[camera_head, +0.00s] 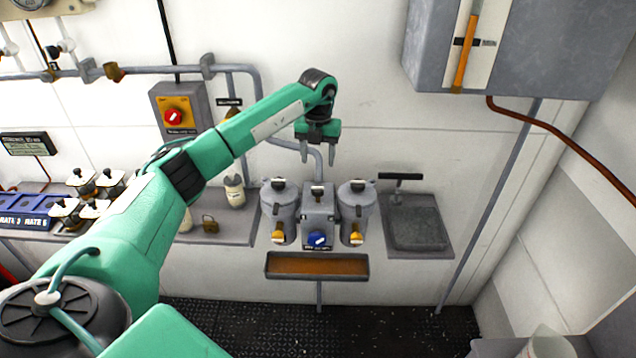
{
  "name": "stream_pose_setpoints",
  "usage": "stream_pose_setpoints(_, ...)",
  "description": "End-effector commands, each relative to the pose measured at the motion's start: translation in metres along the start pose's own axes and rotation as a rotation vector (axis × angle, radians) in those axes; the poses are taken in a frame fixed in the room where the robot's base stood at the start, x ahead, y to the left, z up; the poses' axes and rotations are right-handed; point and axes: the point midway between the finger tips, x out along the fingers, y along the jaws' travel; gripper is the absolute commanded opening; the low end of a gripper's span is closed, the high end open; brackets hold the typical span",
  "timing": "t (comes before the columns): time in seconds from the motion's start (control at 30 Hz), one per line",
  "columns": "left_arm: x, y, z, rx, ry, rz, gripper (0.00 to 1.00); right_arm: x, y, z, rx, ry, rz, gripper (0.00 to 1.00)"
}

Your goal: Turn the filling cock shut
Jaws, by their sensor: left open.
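The unit has two grey lidded urns, left (280,212) and right (356,207), with yellow taps (278,236) (357,235) low in front. Between them stands a grey box (317,208) with a blue knob (317,239) bearing a white mark. No readable label shows which one is the filling cock. My right gripper is out of view.
A drip tray (317,277) hangs below the urns. A grey cabinet (520,70) overhangs upper right.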

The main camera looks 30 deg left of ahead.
Motion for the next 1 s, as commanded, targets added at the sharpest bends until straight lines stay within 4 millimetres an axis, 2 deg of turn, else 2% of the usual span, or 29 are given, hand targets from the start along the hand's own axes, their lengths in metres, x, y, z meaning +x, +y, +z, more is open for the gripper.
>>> stream_pose_setpoints(0.03,0.008,0.000,-0.001,0.001,0.006,0.001,0.56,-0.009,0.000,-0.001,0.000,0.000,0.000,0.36)
stream_pose_setpoints(0.3,0.064,-0.001,-0.001,0.001,0.005,-0.001,0.56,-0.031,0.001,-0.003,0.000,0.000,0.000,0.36)
stream_pose_setpoints(0.5,0.093,-0.001,-0.001,0.001,0.002,-0.002,0.56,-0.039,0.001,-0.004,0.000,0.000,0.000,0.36)
stream_pose_setpoints(0.7,0.103,-0.001,0.000,0.002,0.001,-0.003,0.56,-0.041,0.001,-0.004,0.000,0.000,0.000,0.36)
stream_pose_setpoints(0.93,0.104,-0.001,0.000,0.002,0.000,-0.003,0.56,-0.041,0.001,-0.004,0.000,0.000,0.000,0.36)
stream_pose_setpoints(1.0,0.104,-0.001,0.000,0.002,0.000,-0.003,0.42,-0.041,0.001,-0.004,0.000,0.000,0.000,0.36)
